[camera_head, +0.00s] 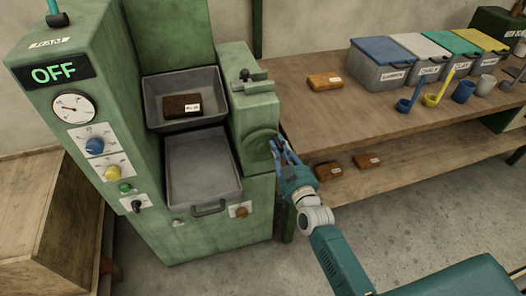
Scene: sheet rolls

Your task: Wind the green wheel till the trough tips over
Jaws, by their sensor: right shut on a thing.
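The green wheel (256,145) sits on the right side of the green machine, partly hidden by my right gripper. My right gripper (276,147) has its blue fingers shut on the wheel's rim. The trough (152,108) is a grey metal pan in the machine's front recess, and it looks upright. A dark brown block (182,106) with a white label lies in it. Below it is a grey tray (202,170) with a handle. My left gripper does not show.
The machine (150,225) has a display reading OFF, a gauge and knobs. A wooden bench (345,115) at right holds lidded bins (383,72), a brown block (324,82), scoops and cups. Two more blocks lie on its lower shelf. A wooden box (45,230) stands at left.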

